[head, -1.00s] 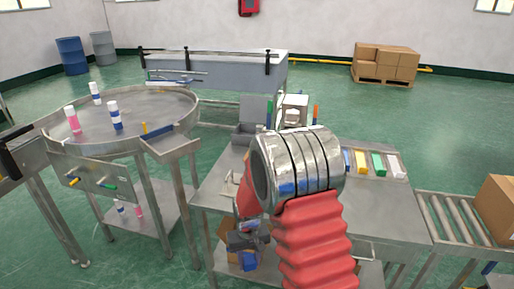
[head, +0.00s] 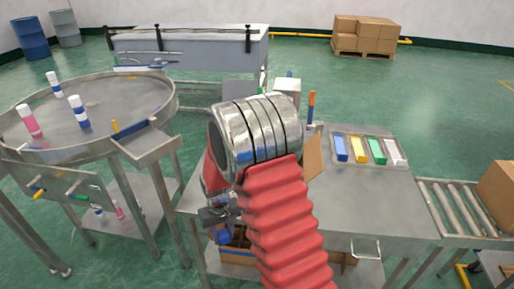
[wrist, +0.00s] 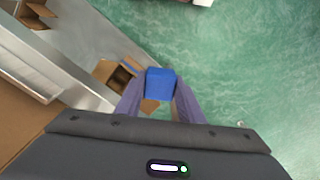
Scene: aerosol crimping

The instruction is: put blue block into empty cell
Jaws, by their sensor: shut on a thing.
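My gripper (head: 221,226) hangs low in front of the table in the head view, partly behind my arm. It is shut on a blue block (head: 223,238), which points downward. In the wrist view the blue block (wrist: 160,84) sits between the two fingers of my gripper (wrist: 160,98), with floor and a table edge beneath. An open cardboard box (head: 237,257) with compartments stands low under the table, just below the block. It seems to show in the wrist view (wrist: 113,76) too, left of the block. I cannot tell which cell is empty.
A tray (head: 368,160) on the table (head: 365,200) holds blue, yellow, green and white blocks. A round table (head: 110,105) with several cans stands at the left. A roller conveyor (head: 447,210) is at the right. A cardboard flap (head: 313,157) stands behind my arm. Green floor is open beyond.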

